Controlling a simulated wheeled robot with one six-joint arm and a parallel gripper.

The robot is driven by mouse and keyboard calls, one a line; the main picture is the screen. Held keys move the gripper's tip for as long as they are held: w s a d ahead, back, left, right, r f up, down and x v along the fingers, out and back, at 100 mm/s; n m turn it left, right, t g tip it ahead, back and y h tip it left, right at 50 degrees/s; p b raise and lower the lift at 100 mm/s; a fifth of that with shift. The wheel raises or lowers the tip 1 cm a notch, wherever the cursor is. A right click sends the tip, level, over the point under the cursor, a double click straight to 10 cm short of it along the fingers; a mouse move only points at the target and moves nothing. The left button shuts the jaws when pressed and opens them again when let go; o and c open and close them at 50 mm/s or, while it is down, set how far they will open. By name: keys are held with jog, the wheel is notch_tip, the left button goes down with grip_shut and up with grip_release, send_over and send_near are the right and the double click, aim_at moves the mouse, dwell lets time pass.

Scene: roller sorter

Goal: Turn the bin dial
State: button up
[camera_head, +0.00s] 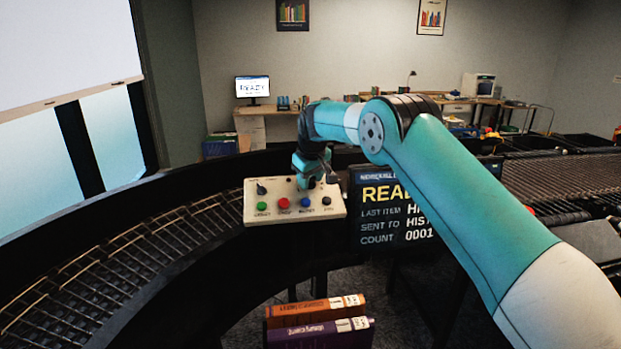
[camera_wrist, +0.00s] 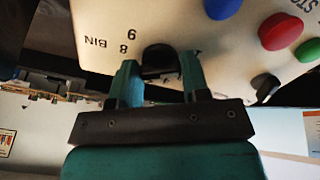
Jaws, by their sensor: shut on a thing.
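The cream control panel (camera_head: 293,214) stands at the middle of the head view, with green, red, blue and black buttons along its front edge. My gripper (camera_head: 310,184) reaches down over the panel's far right part and hides the bin dial there. In the wrist view the black bin dial (camera_wrist: 158,57) sits between the two teal fingers of my gripper (camera_wrist: 160,82), which are shut on it. The panel (camera_wrist: 105,25) appears upside down there, with "BIN", "8" and "9" printed beside the dial. Where the dial's pointer points cannot be told.
A second black knob (camera_head: 261,189) is at the panel's far left. A screen (camera_head: 390,208) stands right of the panel, partly behind my arm. A curved roller conveyor (camera_head: 120,262) runs on the left. Two books, orange (camera_head: 315,310) and purple (camera_head: 320,334), lie in front below.

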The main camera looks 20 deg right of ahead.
dwell(0.4)
jog(key=o, duration=0.9)
jog(key=b+v, duration=0.4)
jog(key=v, duration=1.3)
jog(key=shift+r, duration=0.3)
jog(key=s+a+f+n+g+y+b, duration=0.1)
jog(key=s+a+f+b, duration=0.3)
jog(key=s, duration=1.1)
jog(key=s+a+f+n+g+y+b, duration=0.1)
jog(key=s+a+f+b, duration=0.3)
jog(key=s+f, duration=0.7)
jog(key=s+a+f+n+g+y+b, duration=0.1)
jog(key=s+f, duration=0.7)
jog(key=s, duration=1.1)
jog(key=shift+s+a+f+g+y+b, duration=0.1)
jog(key=shift+a+g+y+b, duration=0.15)
jog(key=shift+a+y+b, duration=0.45)
jog(key=shift+s+a+g+y+b, duration=0.1)
jog(key=shift+a+g+y+b, duration=0.2)
jog(key=shift+a+b, duration=0.8)
